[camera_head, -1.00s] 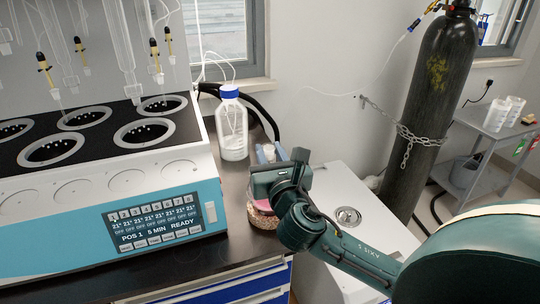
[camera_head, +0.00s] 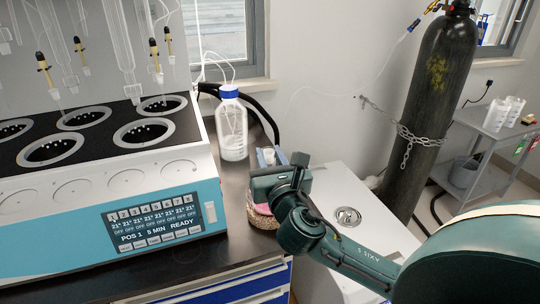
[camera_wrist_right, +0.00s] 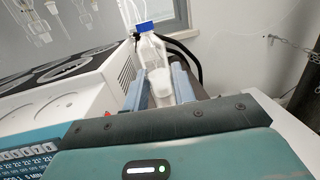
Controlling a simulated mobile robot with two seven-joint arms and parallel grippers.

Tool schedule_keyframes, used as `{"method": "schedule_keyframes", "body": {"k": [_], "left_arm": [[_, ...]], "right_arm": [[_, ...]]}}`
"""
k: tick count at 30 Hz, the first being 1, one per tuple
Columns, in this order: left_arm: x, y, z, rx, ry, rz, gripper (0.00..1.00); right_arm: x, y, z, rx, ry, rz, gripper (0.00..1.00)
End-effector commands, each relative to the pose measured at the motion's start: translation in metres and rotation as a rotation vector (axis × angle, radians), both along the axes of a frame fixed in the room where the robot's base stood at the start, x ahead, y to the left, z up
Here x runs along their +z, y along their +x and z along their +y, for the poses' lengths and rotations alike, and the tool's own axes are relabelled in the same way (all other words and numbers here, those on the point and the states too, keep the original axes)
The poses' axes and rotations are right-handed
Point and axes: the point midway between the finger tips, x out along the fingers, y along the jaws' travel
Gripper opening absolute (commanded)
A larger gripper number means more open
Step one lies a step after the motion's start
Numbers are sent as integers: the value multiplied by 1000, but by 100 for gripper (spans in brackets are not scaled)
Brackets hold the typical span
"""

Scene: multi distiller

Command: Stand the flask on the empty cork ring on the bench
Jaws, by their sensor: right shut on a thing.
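My right gripper (camera_head: 268,158) is over the bench, right of the distiller, and is shut on the flask's neck. In the wrist view the clear neck (camera_wrist_right: 161,84) stands between the two bluish fingers. The flask's body, with pink contents (camera_head: 262,209), shows below the gripper and is partly hidden by it. The brown cork ring (camera_head: 259,220) is directly under the flask on the dark bench top. The flask appears upright and low in the ring; I cannot tell whether it bears fully on it. My left gripper is not in view.
The distiller (camera_head: 150,240) with open wells fills the left side. A blue-capped bottle (camera_head: 231,130) with tubes stands behind the flask. A white cabinet (camera_head: 385,225) is right of the bench. A chained gas cylinder (camera_head: 430,110) stands farther right. The front bench strip is clear.

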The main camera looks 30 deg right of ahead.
Motion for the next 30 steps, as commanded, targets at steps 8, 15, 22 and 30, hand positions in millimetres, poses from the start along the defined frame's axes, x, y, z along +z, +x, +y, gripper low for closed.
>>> {"method": "schedule_keyframes", "body": {"k": [8, 15, 22, 30], "left_arm": [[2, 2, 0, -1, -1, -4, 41], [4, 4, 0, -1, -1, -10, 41], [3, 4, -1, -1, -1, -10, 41], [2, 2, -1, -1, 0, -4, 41]], "right_arm": [[-1, 0, 0, 0, -2, -3, 0], [-3, 0, 0, 1, -1, -2, 34], [-3, 0, 0, 0, 0, -1, 51], [-5, 0, 0, 0, 0, 2, 51]]}}
